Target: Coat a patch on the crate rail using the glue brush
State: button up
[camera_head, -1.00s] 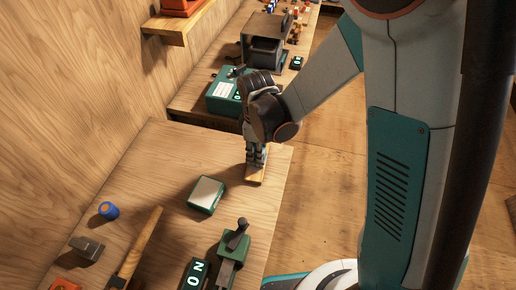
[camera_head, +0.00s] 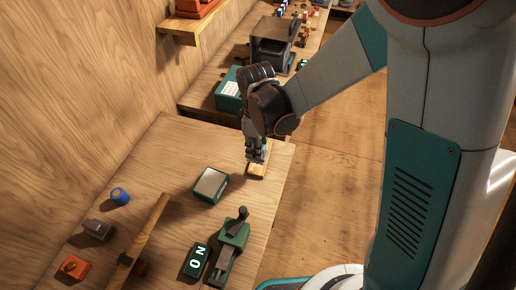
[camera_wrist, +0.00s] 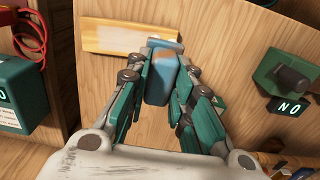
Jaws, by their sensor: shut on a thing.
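My gripper (camera_head: 257,158) is shut on a blue block-like handle, which I take to be the glue brush (camera_wrist: 160,82). The green-padded fingers (camera_wrist: 158,95) press it from both sides in the wrist view. The brush's far end overlaps the right end of a light wooden strip, the crate rail (camera_wrist: 92,36), which bears a paler patch (camera_wrist: 122,39). I cannot tell whether the brush touches it. In the head view, the rail (camera_head: 258,172) lies near the table's right edge, under my gripper. The brush is mostly hidden there.
A green box with a grey top (camera_head: 210,185), a green clamp (camera_head: 232,245) and a dark sign (camera_head: 196,262) stand nearer on the table (camera_head: 150,165). A blue roll (camera_head: 120,196) and a wooden-handled tool (camera_head: 150,228) lie left. A labelled green box (camera_head: 228,92) stands behind.

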jog(key=shift+r+p, duration=0.65)
jog(key=shift+r, duration=0.75)
jog(key=shift+d+f, duration=0.1)
